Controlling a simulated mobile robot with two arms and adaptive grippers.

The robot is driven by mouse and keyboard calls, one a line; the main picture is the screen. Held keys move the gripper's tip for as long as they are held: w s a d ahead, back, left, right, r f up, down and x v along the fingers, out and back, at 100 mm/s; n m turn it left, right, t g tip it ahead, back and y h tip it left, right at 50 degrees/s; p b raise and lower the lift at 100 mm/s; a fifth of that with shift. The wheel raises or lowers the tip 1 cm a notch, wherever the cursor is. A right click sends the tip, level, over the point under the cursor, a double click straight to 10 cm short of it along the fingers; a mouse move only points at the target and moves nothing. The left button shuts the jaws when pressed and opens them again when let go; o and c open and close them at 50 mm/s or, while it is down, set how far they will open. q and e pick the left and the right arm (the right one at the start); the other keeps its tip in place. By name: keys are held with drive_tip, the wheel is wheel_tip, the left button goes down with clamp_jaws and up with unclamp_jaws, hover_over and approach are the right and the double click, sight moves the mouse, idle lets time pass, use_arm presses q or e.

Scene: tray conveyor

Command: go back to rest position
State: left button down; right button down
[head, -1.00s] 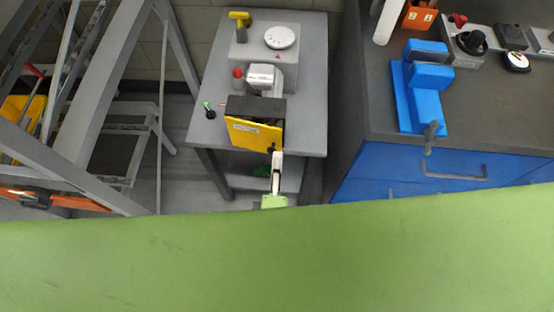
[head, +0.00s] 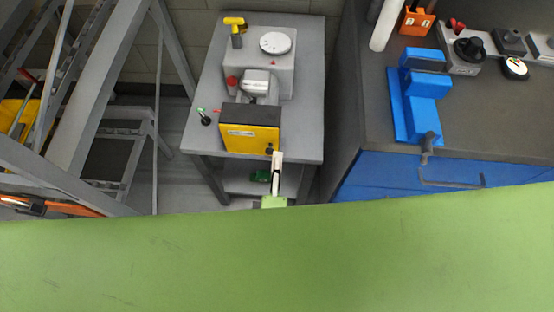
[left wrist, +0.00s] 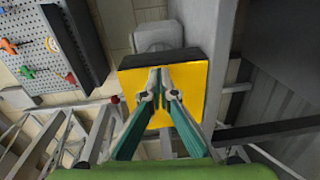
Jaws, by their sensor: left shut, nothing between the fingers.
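My left gripper (head: 277,156) shows in the head view as a slim white and dark shape in front of the bench. It overlaps the lower right corner of a yellow-fronted box with a black top (head: 250,138). In the left wrist view the gripper (left wrist: 160,72) has its green-backed fingers brought together at the tips, with nothing seen between them. The yellow front (left wrist: 198,80) fills the background behind the fingertips there. Whether the tips touch it I cannot tell. My right gripper is not in view.
The box stands on a grey bench (head: 210,140) with a grey device carrying a white dial (head: 276,43). A blue vise (head: 420,100) sits on a dark counter (head: 380,120) to the right. A grey ladder-like frame (head: 100,90) stands left.

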use_arm(q)
drive_tip(key=s+a, duration=0.1)
drive_tip(key=s, duration=0.6)
drive_tip(key=s+a+f+m+g+h, duration=0.1)
drive_tip(key=s+a+f+m+g, duration=0.2)
drive_tip(key=f, duration=0.6)
drive_tip(key=s+a+f+m+g, duration=0.25)
drive_tip(key=f+m, duration=0.25)
drive_tip(key=f, duration=0.4)
drive_tip(key=s+a+f+m+g+h, duration=0.1)
drive_tip(key=s+f+m+g, duration=0.25)
drive_tip(key=f, duration=0.55)
drive_tip(key=s+a+f+m+g+y, duration=0.2)
drive_tip(key=s+a+f+m+g, duration=0.1)
drive_tip(key=s+a+f, duration=0.4)
drive_tip(key=s+a+f+m+g+y, duration=0.2)
drive_tip(key=s+a+f, duration=0.5)
drive_tip(key=a, duration=0.4)
drive_tip(key=shift+s+a+m+g, duration=0.3)
drive_tip(key=shift+s+m+g, duration=0.55)
drive_tip(key=shift+g, duration=0.35)
drive_tip(key=shift+f, duration=0.1)
